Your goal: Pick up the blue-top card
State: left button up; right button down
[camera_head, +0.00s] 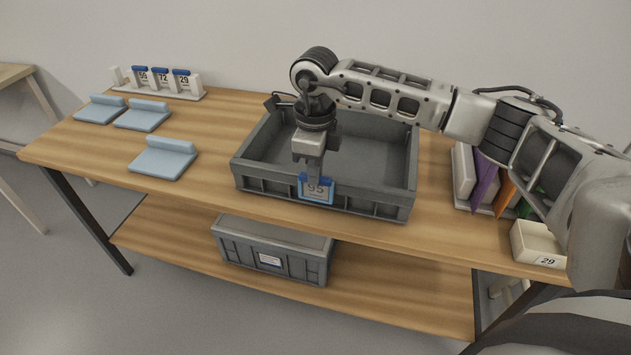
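A blue-top card (317,190) marked 95 stands at the front wall of the grey crate on the table. Blue also edges its sides and bottom, perhaps a holder. My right gripper (315,172) points down from above, and a finger covers the middle of the card's top edge. The other finger is hidden, so I cannot tell whether the gripper is shut on the card. Other blue-top cards marked 55 (141,76), 72 (162,77) and 29 (182,79) stand in a white rack at the back left. My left gripper is not in view.
The open grey crate (392,200) looks empty where visible. Several pale blue L-shaped stands (162,160) sit at left. Coloured upright sheets (484,183) and a cream box (538,245) marked 29 are at right. A closed grey crate (272,250) is on the lower shelf.

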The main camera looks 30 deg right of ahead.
notch_tip(320, 180, up, 10)
dwell(0.6)
dwell(0.9)
